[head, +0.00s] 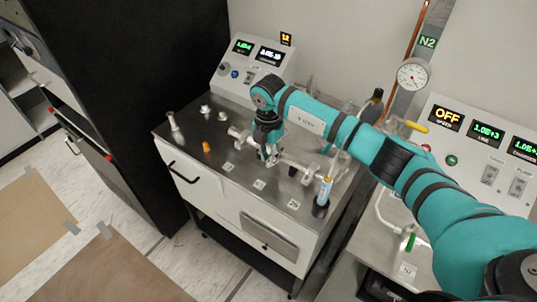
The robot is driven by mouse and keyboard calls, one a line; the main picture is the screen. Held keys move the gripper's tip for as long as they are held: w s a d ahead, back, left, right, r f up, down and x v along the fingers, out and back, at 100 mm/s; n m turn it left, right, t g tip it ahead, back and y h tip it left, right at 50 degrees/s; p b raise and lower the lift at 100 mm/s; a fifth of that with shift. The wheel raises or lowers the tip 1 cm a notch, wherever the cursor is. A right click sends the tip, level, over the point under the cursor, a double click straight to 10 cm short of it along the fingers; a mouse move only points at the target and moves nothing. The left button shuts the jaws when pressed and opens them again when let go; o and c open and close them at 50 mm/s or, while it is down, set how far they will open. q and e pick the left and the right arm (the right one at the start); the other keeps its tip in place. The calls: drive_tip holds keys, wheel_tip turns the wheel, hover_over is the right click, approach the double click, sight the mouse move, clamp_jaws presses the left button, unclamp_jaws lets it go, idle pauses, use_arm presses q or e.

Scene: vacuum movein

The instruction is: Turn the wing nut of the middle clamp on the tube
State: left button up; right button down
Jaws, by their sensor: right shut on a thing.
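The pale metal tube (296,163) runs slantwise across the top of the steel bench, from the left end fitting (236,133) toward the right end near the blue-and-yellow bottle. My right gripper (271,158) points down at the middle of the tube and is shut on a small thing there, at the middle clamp. That thing appears to be the wing nut; the fingers hide most of it and the clamp, so its angle cannot be told. My left gripper is not in view.
A bottle (324,190) stands at the bench's right front corner. An orange piece (206,147) and metal fittings (173,121) stand at left. A sloped display console (250,63) is behind. A gauge (412,75) and second console (480,140) are at right. The bench's front strip is mostly clear.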

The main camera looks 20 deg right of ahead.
drive_tip(key=shift+w+m, duration=0.1)
drive_tip(key=shift+m, duration=0.3)
drive_tip(key=m, duration=0.3)
drive_tip(key=shift+w+a+m, duration=0.1)
drive_tip(key=shift+w+m, duration=0.05)
drive_tip(key=shift+m, duration=0.25)
drive_tip(key=m, duration=0.4)
drive_tip(key=shift+w+r, duration=0.1)
drive_tip(key=shift+w, duration=0.15)
drive_tip(key=m, duration=0.4)
drive_tip(key=shift+w+p, duration=0.2)
drive_tip(key=shift+p, duration=0.1)
drive_tip(key=shift+w+m+p, duration=0.2)
drive_tip(key=shift+m+p, duration=0.3)
drive_tip(key=shift+m, duration=1.7)
drive_tip(key=shift+d, duration=0.2)
drive_tip(key=c, duration=1.5)
unclamp_jaws()
